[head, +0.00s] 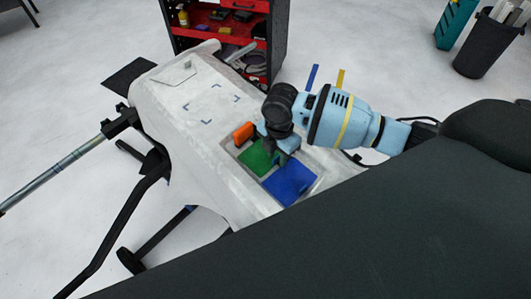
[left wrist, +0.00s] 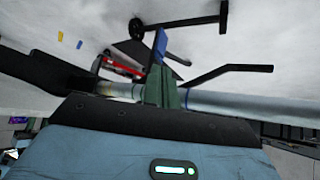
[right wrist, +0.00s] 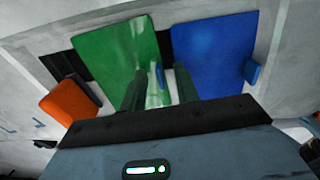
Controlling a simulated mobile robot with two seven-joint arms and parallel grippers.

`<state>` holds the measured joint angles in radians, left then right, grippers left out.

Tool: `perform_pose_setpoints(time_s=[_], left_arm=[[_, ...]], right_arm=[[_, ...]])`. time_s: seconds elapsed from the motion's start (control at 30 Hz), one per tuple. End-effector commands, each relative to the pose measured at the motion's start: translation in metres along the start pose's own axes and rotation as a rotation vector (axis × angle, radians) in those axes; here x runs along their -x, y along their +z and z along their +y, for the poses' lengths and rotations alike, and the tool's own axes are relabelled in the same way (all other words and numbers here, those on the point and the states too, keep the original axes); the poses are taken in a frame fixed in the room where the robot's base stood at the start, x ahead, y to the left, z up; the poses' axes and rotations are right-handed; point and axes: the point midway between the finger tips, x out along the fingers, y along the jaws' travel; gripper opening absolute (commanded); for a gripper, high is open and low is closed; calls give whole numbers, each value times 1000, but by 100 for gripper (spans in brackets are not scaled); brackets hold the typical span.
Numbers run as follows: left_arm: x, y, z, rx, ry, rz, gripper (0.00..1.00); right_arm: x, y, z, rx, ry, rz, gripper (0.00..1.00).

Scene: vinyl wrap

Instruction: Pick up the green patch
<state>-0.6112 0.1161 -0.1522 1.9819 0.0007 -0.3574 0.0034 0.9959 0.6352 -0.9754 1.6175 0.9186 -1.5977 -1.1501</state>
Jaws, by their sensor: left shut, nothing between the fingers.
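The green patch (head: 255,159) lies between an orange patch (head: 243,132) and a blue patch (head: 289,183) on the pale wrapped panel (head: 195,125). My right gripper (head: 281,145) is at the green patch's right edge and hides part of it. In the right wrist view, the green patch (right wrist: 112,52) lies behind the fingers of the right gripper (right wrist: 160,90), which stand apart. A small bluish piece shows between them; I cannot tell whether they touch it. My left gripper (left wrist: 165,85) shows in the left wrist view, fingers together and empty, away from the patches.
The orange patch (right wrist: 70,102) and blue patch (right wrist: 215,50) flank the green one closely in the right wrist view. A red tool cart (head: 225,30) stands behind the panel. A black bin (head: 485,45) is at the far right. Blue and yellow strips are beyond my right arm.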

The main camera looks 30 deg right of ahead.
Motion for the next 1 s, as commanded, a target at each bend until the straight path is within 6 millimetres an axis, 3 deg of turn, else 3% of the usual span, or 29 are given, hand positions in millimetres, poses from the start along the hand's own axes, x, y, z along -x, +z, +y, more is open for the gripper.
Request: perform_pose_setpoints(time_s=[0.2, 0.47, 0.87, 1.0], left_arm=[[0, -1, 1, 3, 0, 2, 0], [0, -2, 1, 3, 0, 3, 0], [0, -2, 1, 3, 0, 4, 0], [0, -4, 1, 2, 0, 8, 0]], right_arm=[[0, 0, 0, 0, 2, 0, 31], [0, 0, 0, 1, 1, 0, 0], [1, 0, 1, 1, 2, 0, 0], [12, 0, 1, 1, 4, 0, 0]])
